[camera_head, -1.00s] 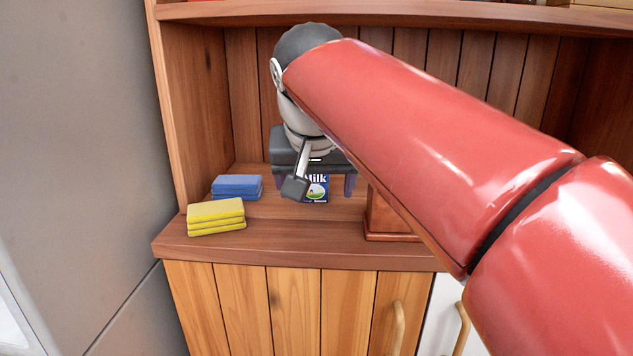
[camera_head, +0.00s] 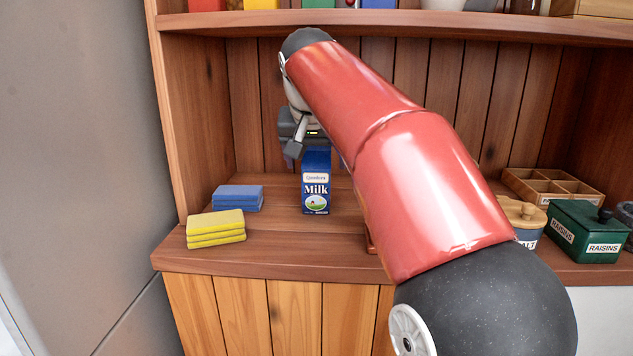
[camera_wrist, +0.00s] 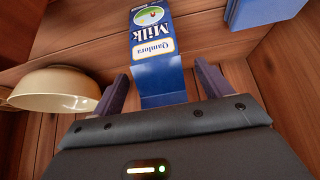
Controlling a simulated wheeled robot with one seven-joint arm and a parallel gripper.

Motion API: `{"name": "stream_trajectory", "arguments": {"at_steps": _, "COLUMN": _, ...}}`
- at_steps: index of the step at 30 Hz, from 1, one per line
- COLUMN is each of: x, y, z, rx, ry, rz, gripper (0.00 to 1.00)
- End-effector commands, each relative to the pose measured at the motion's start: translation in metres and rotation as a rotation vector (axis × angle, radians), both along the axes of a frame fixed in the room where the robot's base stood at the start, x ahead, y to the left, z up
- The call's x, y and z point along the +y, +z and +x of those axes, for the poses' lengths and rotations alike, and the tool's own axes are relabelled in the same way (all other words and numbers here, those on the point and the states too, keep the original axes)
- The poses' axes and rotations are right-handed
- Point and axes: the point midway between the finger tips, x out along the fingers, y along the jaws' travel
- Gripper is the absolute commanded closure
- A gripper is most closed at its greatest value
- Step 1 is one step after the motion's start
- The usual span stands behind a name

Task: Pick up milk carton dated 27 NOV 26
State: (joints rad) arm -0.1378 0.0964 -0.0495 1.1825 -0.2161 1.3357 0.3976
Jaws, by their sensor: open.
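A blue milk carton (camera_head: 316,190) with a white "Milk" label stands upright on the wooden counter in the head view. No date can be read on it. It also shows upside down in the wrist view (camera_wrist: 155,50). My gripper (camera_head: 297,148) is open and empty, above and behind the carton, and partly hidden by my arm in the head view. In the wrist view my two fingers (camera_wrist: 161,80) are apart, with the near end of the carton appearing between them. Whether they touch it cannot be told.
Blue sponges (camera_head: 238,197) and yellow sponges (camera_head: 216,226) lie left of the carton. A cream bowl (camera_wrist: 55,92) is beside my left finger in the wrist view. A green raisins box (camera_head: 588,232) and a divided wooden tray (camera_head: 553,188) stand at right. A shelf (camera_head: 400,22) runs above.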

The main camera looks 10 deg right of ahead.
Motion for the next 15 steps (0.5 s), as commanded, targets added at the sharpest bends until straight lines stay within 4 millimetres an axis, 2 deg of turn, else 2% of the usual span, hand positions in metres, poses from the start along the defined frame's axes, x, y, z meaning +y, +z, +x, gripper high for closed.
{"name": "stream_trajectory", "arguments": {"at_steps": 3, "x": -0.006, "y": 0.001, "z": 0.018, "rx": 0.000, "ry": -0.003, "rz": 0.002, "gripper": 0.22}}
{"name": "stream_trajectory", "arguments": {"at_steps": 6, "x": -0.007, "y": -0.009, "z": 0.021, "rx": 0.000, "ry": 0.000, "rz": 0.001, "gripper": 0.22}}
{"name": "stream_trajectory", "arguments": {"at_steps": 14, "x": -0.007, "y": -0.010, "z": 0.022, "rx": 0.000, "ry": 0.000, "rz": 0.001, "gripper": 0.22}}
{"name": "stream_trajectory", "arguments": {"at_steps": 15, "x": -0.007, "y": -0.010, "z": 0.022, "rx": 0.000, "ry": 0.000, "rz": 0.001, "gripper": 0.28}}
